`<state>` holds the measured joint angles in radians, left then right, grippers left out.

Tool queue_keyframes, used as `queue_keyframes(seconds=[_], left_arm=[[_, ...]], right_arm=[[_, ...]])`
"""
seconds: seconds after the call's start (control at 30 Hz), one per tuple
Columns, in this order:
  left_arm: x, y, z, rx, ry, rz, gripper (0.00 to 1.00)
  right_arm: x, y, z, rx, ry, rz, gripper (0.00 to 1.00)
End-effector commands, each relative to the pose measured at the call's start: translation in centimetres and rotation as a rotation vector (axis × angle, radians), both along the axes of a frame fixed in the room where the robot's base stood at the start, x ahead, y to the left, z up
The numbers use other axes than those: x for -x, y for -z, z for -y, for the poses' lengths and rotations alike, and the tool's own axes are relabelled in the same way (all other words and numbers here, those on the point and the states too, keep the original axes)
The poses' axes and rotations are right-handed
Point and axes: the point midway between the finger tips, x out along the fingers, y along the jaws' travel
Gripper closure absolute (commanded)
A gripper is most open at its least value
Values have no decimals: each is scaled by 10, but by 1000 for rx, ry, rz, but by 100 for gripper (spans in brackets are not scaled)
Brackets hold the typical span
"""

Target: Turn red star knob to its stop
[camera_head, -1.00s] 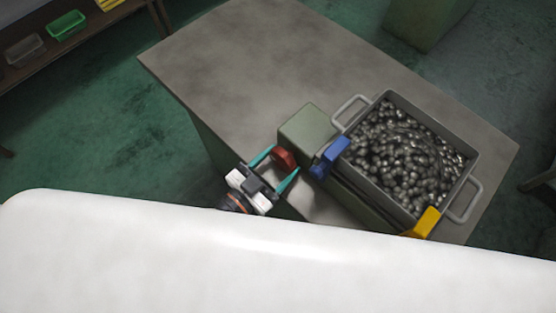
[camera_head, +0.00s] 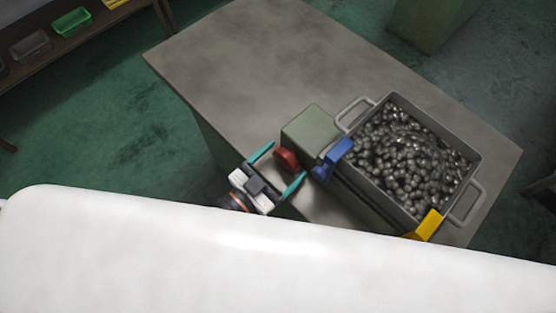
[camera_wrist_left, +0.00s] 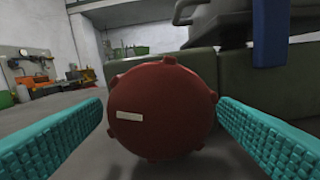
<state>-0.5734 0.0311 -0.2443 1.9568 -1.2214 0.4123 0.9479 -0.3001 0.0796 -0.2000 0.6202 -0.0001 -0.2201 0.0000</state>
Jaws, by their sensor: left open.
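The red star knob (camera_head: 287,160) sits on the near face of a grey-green box (camera_head: 314,130) on the table. In the left wrist view the knob (camera_wrist_left: 162,110) fills the middle, a round red disc with small lobes and a pale, nearly level mark on its face. My left gripper (camera_head: 277,168) is open, its teal fingers on either side of the knob. My right gripper is not in view.
A blue part (camera_head: 335,157) stands just right of the knob. A grey handled bin (camera_head: 478,165) full of metal pieces stands on the table, with a yellow part (camera_head: 427,224) at its near corner. The table top (camera_head: 235,60) beyond the box is clear.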

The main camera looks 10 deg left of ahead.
Motion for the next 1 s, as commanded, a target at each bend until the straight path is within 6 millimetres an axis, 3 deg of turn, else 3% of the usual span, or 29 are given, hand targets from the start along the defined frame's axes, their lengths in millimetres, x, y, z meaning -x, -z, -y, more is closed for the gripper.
queue_keyframes(seconds=[0.27, 0.7, 1.0], left_arm=[[7, 1, -5, 0, 0, 0, 17], [78, 5, -54, -2, 0, -4, 17], [98, 2, -69, -1, 1, 0, 17]], right_arm=[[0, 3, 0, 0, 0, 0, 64], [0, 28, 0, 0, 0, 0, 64], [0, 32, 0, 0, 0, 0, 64]])
